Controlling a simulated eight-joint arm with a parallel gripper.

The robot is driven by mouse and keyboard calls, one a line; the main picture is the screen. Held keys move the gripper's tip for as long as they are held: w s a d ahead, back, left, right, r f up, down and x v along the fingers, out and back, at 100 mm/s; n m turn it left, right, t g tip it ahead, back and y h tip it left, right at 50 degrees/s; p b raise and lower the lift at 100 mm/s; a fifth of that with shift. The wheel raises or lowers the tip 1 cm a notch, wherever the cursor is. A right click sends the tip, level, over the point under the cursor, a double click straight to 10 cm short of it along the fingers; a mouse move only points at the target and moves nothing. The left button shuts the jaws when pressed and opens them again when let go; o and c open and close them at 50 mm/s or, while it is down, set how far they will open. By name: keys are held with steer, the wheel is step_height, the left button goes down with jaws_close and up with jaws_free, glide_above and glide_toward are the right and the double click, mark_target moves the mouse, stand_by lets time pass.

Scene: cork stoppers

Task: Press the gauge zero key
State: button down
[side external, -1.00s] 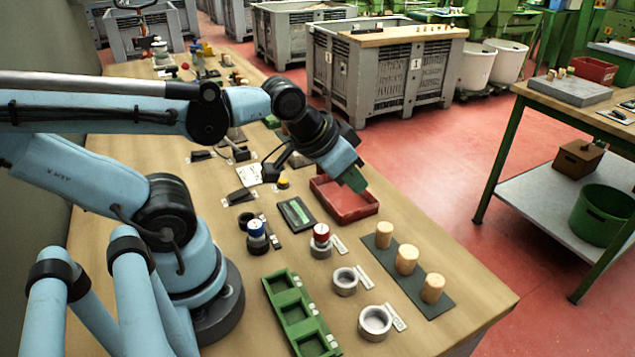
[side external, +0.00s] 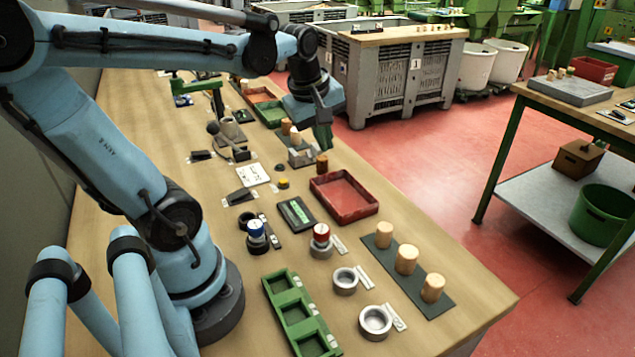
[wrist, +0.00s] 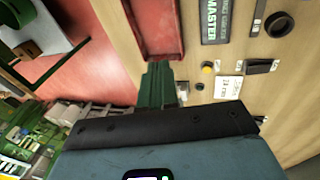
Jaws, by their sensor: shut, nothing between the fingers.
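My gripper (side external: 323,138) has green fingers pressed together, empty, pointing down above the far part of the bench near its right edge. In the wrist view the shut fingers (wrist: 158,70) hang near the red tray's end. A small yellow button (side external: 283,183) sits on the bench beside a white card; it also shows in the wrist view (wrist: 207,69), right of the fingers. I cannot tell whether it is the gauge zero key. A small grey metal fixture (side external: 301,158) stands just left of and below my fingers. My gripper is apart from the button.
The red tray (side external: 371,207) lies nearer the camera than my gripper. A black display panel (side external: 296,214), a white card (side external: 252,175) and a dark lever switch (side external: 240,196) lie close by. Corks stand on a dark strip (side external: 430,296) at right.

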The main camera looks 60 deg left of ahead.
steer(key=s+a+n+g, duration=0.1)
steer(key=a+n+g, duration=0.1)
steer(key=a+n, duration=0.65)
steer(key=n+g+h, duration=0.1)
steer(key=n, duration=0.9)
glide_above(283, 180)
steer(key=shift+f, duration=0.1)
step_height(283, 180, down, 14)
steer(key=shift+r, duration=0.1)
